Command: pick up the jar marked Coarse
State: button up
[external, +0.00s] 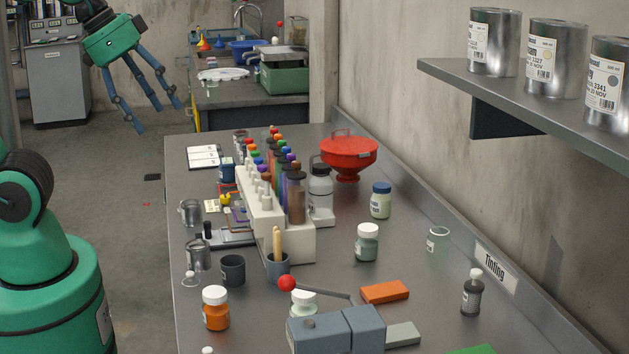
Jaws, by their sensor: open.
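My gripper (158,116) is open and empty, high at the upper left, with its blue fingers spread downward. It appears to the left of the bench (400,290) and away from every jar. Several lidded jars stand upright on the bench: an orange jar with a white lid (215,312), a grey-green jar with a white lid (367,244), and a pale green jar with a blue lid (380,204). The jar labels are too small to read, so I cannot tell which is marked Coarse.
A white rack (262,222) of colored-top bottles and a red funnel (349,155) fill the bench's middle. Grey blocks (365,328), an orange block (384,291) and a dark bottle (472,296) stand nearer. A shelf (500,90) with cans overhangs the right side.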

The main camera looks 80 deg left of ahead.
dwell(0.6)
jog(key=w+a+r+n+p, duration=0.1)
jog(key=w+r+p, duration=0.1)
jog(key=w, duration=0.7)
jog(key=w+a+r+p, duration=0.1)
jog(key=w+r, duration=0.1)
jog(key=w, duration=0.7)
jog(key=w+a+f+p, duration=0.1)
jog(key=w+f+p, duration=0.2)
jog(key=w, duration=1.5)
jog(key=w+a+f+n+p, duration=0.1)
jog(key=w+a+f+p, duration=0.1)
jog(key=w+f, duration=1)
jog(key=w+a+f+n+g+y+p, duration=0.1)
jog(key=w+f+p, duration=0.1)
jog(key=w+f, duration=1.1)
jog(key=shift+w+a+f, duration=0.15)
jog(key=shift+a+f, duration=0.2)
jog(key=shift+f, duration=0.05)
send_over(439, 240)
jog(key=a, duration=0.2)
notch_tip(439, 240, down, 8)
jog(key=shift+s, duration=0.25)
